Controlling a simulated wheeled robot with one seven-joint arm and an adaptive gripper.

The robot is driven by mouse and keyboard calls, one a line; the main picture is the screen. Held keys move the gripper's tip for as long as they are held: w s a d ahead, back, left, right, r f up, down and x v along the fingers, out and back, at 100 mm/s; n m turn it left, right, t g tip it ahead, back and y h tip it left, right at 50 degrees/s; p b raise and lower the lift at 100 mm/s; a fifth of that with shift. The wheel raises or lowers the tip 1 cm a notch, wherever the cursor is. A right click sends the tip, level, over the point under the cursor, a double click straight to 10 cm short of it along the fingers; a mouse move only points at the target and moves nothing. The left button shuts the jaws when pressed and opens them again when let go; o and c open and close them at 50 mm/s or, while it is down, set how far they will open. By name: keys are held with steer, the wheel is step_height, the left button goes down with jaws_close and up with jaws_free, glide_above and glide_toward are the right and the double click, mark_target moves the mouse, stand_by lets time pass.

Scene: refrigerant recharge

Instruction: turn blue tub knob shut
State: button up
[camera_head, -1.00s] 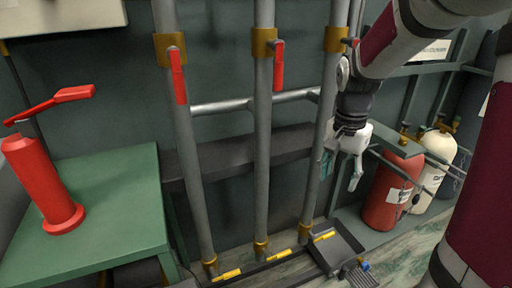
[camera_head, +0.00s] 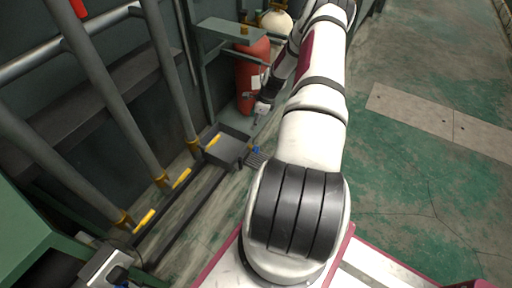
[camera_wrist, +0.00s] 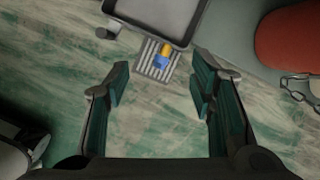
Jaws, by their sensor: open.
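The tub (camera_head: 229,150) is a shallow dark grey tray low by the floor at the foot of the pipes. Its lower part shows at the top of the wrist view (camera_wrist: 187,43). The small blue knob (camera_head: 256,149) sits beside the tub over a striped grate. In the wrist view the blue knob (camera_wrist: 161,60) is next to a yellow-orange fitting. My gripper (camera_head: 262,112) is near the red cylinder, above and apart from the knob. In the wrist view my gripper (camera_wrist: 159,88) is open and empty, with the knob showing beyond its fingertips, roughly centred between them.
A red cylinder (camera_head: 252,75) stands behind the tub, close to my gripper; a chain hangs by it in the wrist view. Grey pipes with yellow handles (camera_head: 182,178) run along the left wall. The green floor (camera_head: 420,190) to the right is clear.

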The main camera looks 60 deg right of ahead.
mark_target(256, 147)
steer(key=s+d+f+m+t, duration=0.15)
steer(key=s+f+m, duration=0.35)
steer(key=f, duration=0.5)
steer(key=b+x, duration=0.2)
steer(key=x, duration=0.2)
steer(key=d+b+x, duration=0.1)
steer(key=b+x, duration=0.1)
steer(key=x, duration=0.3)
steer(key=b+x, duration=0.2)
steer(key=x, duration=0.2)
steer(key=shift+w+d+f, duration=0.1)
steer(key=shift+d+f, duration=0.1)
steer(key=shift+f, duration=0.15)
steer(key=c, duration=1.1)
